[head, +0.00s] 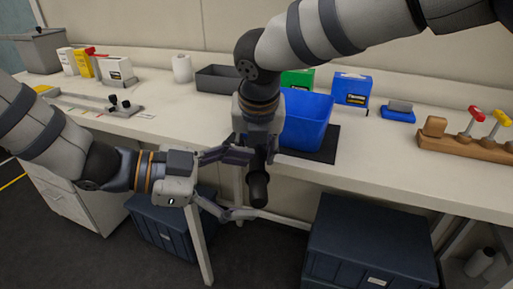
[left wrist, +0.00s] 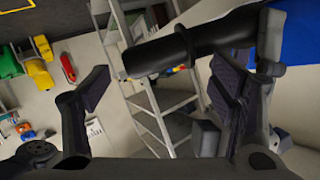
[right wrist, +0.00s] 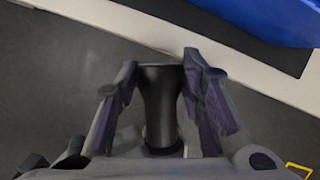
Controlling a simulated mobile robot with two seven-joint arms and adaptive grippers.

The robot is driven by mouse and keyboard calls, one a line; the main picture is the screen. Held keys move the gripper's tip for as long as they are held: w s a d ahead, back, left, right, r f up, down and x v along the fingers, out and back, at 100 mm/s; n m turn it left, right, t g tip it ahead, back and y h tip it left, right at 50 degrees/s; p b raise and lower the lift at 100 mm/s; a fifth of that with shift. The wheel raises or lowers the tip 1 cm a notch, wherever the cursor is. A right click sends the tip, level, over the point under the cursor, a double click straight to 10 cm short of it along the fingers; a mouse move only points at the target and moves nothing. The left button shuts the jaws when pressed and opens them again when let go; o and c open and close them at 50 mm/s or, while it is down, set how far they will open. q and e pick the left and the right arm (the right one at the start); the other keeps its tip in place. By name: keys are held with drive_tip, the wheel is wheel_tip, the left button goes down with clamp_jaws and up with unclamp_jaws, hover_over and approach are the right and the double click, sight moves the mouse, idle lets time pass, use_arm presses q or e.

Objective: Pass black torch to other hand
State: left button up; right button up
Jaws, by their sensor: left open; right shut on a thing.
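The black torch (head: 258,188) hangs upright below my right gripper (head: 258,140), in front of the bench edge. In the right wrist view the torch (right wrist: 160,92) sits between the fingers of my right gripper (right wrist: 161,75), which is shut on it. My left gripper (head: 240,184) is open, with its fingers spread above and below, just left of the torch. In the left wrist view the torch (left wrist: 175,50) crosses beyond the right-hand finger of the open left gripper (left wrist: 150,85). I cannot tell whether they touch.
A blue bin (head: 306,122) stands on a black mat (head: 325,152) at the bench edge, close to my right gripper. A wooden rack (head: 460,143) stands at the right. Dark blue crates (head: 370,240) are below the bench (head: 420,182).

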use_arm(q)
drive_tip(key=v, duration=1.2)
wheel_tip(320, 180, down, 21)
drive_tip(key=s+n+t+y, duration=0.2)
drive_tip(key=n+y, duration=0.4)
drive_tip(key=n, duration=0.7)
use_arm(e)
drive_tip(key=shift+w, duration=0.1)
use_arm(q)
drive_tip(key=s+a+f+n+g+y, duration=0.2)
drive_tip(key=s+f, duration=0.2)
drive_tip(key=s, duration=0.4)
drive_tip(key=s+a+f+n+g+y, duration=0.2)
drive_tip(key=s+f, duration=0.3)
drive_tip(key=s, duration=0.3)
drive_tip(key=s+a+f+n+g+y, duration=0.2)
drive_tip(key=s+a+f+y, duration=0.1)
drive_tip(key=s, duration=0.6)
drive_tip(key=shift+a+f+n+g+y, duration=0.3)
drive_tip(key=shift+a+f+g, duration=0.1)
drive_tip(key=shift+a+f, duration=0.4)
drive_tip(key=shift+s+d, duration=0.1)
